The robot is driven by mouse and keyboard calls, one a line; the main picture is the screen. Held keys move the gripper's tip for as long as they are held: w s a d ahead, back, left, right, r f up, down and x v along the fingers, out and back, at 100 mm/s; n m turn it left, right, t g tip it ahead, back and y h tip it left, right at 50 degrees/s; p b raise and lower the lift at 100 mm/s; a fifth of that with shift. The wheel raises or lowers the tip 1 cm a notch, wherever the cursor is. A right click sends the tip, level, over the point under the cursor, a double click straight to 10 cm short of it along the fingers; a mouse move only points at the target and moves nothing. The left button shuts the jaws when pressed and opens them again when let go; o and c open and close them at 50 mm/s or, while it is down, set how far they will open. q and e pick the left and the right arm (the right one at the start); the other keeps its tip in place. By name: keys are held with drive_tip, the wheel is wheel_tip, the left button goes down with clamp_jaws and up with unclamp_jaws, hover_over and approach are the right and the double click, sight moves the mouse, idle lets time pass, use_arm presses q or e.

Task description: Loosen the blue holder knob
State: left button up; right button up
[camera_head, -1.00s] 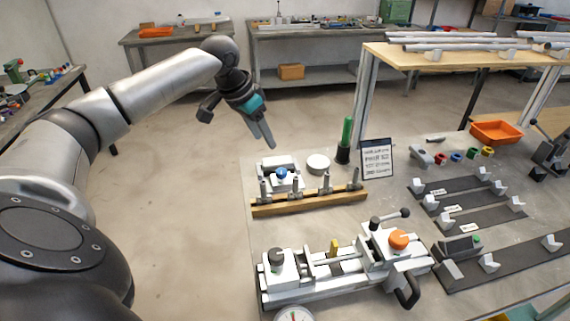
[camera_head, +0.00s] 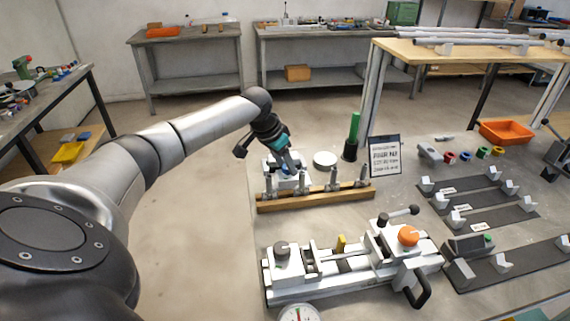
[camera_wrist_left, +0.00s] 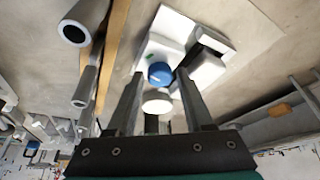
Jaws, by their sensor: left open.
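The blue holder knob (camera_wrist_left: 160,73) sits on a white holder block (camera_wrist_left: 206,68) and shows in the left wrist view, in line with the gap between my fingertips. In the head view the knob is mostly hidden behind my left gripper (camera_head: 289,164), which points down at the holder at the back left of the table. In the wrist view the left gripper (camera_wrist_left: 160,80) is open, with one finger on each side of the knob. I cannot tell whether the fingers touch it. My right gripper is not in view.
A wooden rail with upright metal pins (camera_head: 318,197) stands just in front of the holder. A white round disc (camera_head: 325,158), a green-handled tool (camera_head: 353,135) and a sign (camera_head: 385,157) are to its right. A clamp fixture with an orange knob (camera_head: 408,236) lies nearer.

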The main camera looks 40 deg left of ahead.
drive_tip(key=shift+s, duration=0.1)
use_arm(q)
drive_tip(key=shift+c, duration=1.4)
clamp_jaws()
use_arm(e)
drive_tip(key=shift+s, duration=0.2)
